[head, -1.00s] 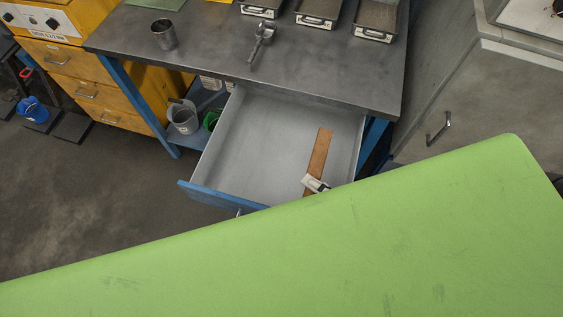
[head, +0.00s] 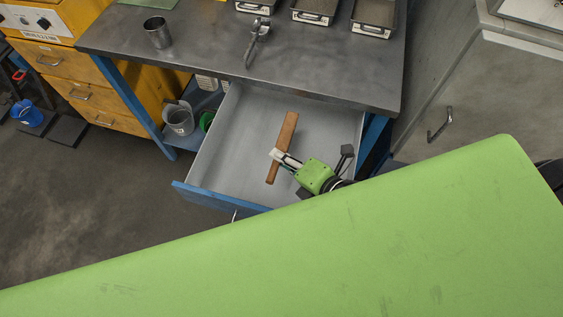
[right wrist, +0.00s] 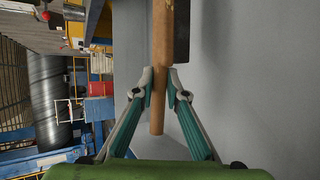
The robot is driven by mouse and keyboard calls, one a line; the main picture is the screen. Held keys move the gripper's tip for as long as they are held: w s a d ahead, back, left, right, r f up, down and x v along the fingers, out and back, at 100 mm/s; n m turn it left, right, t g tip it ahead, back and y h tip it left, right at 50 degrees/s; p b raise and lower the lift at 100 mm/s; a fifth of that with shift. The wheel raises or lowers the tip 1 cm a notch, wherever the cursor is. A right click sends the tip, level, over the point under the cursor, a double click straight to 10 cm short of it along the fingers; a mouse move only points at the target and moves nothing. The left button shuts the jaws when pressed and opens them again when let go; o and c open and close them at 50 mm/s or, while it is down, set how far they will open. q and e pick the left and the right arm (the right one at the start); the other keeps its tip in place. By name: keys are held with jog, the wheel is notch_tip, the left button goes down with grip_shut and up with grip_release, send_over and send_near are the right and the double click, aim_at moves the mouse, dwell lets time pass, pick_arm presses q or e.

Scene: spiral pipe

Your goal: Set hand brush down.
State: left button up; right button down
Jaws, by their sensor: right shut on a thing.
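The hand brush (head: 287,131) shows in the head view as a long brown wooden piece over the open drawer (head: 230,140). In the right wrist view its wooden handle (right wrist: 158,112) runs lengthwise, with a dark part (right wrist: 181,35) along its right side. My right gripper (head: 279,158) comes in from the lower right and is shut on the brush handle. In the right wrist view its two fingertips (right wrist: 160,83) press the handle from both sides. I cannot tell whether the brush touches the drawer floor. My left gripper is not in view.
The grey workbench (head: 200,50) stands behind the drawer, with a metal cup (head: 158,32), a metal tool (head: 257,40) and several metal trays on top. A bucket (head: 179,118) stands on the shelf left of the drawer. The drawer's left part is bare.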

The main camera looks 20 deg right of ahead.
aim_at(282, 173)
jog(key=shift+w+f, duration=0.1)
jog(key=shift+f, duration=1.5)
jog(key=shift+f, duration=0.1)
jog(key=c, duration=2)
grip_release()
jog(key=b+v, duration=0.1)
jog(key=v, duration=0.9)
jog(key=shift+v, duration=1.05)
